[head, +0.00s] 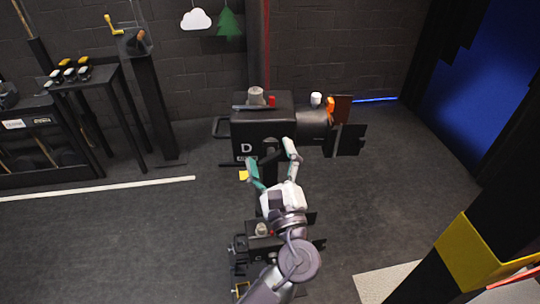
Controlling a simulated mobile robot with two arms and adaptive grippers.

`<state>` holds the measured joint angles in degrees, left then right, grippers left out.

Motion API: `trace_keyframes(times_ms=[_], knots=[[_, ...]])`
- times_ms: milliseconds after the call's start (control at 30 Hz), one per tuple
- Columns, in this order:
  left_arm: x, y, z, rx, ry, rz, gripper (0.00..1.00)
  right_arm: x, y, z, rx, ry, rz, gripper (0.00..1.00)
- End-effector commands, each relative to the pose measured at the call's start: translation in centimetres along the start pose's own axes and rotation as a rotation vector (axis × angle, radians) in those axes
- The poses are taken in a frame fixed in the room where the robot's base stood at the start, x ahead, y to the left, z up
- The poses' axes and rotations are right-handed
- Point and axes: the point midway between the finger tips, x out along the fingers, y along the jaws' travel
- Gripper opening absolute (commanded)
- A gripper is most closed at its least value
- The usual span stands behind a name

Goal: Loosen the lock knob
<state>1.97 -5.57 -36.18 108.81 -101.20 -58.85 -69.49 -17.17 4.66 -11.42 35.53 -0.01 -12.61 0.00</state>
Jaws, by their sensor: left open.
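A black lamp-like housing (262,125) marked with a white letter D stands in the middle of the head view. My left gripper (270,156) is in front of its lower side, with one finger on each side of a dark upright part (269,165). The gripper is open; I cannot tell whether it touches the housing. I cannot say for sure which part is the lock knob. A grey knob-like piece (256,95) sits on top of the housing, and a small yellow piece (243,175) shows left of the gripper. My right gripper is not in view.
A second, similar black unit (262,243) is partly hidden behind my arm. A black stand with several small levers (70,72) is at the left. A black and yellow post (470,255) is at the lower right. Dark floor is free on both sides.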

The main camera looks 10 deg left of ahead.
Motion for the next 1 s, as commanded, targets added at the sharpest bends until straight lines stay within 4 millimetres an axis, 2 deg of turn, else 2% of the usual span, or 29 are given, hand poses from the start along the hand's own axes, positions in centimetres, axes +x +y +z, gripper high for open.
trace_keyframes(times_ms=[133, 267, 500, 700, 833, 1000], knots=[[-0.3, 0.0, 0.0, 0.001, 0.001, 0.000, 0.83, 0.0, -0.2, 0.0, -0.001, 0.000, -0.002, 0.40], [-1.8, 0.0, -0.1, 0.002, 0.003, 0.000, 0.83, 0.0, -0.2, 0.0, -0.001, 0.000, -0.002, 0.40], [-6.9, 0.0, -0.1, 0.001, 0.005, 0.000, 0.83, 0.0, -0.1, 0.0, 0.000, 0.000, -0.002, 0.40], [-10.4, 0.0, -0.1, 0.001, 0.002, 0.000, 0.83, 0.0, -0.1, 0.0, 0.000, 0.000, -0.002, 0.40], [-11.6, 0.0, -0.1, 0.002, 0.001, 0.000, 0.83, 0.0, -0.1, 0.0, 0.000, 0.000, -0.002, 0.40], [-12.1, 0.0, 0.0, 0.000, 0.000, 0.000, 0.83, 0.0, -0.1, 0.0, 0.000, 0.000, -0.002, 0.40]])
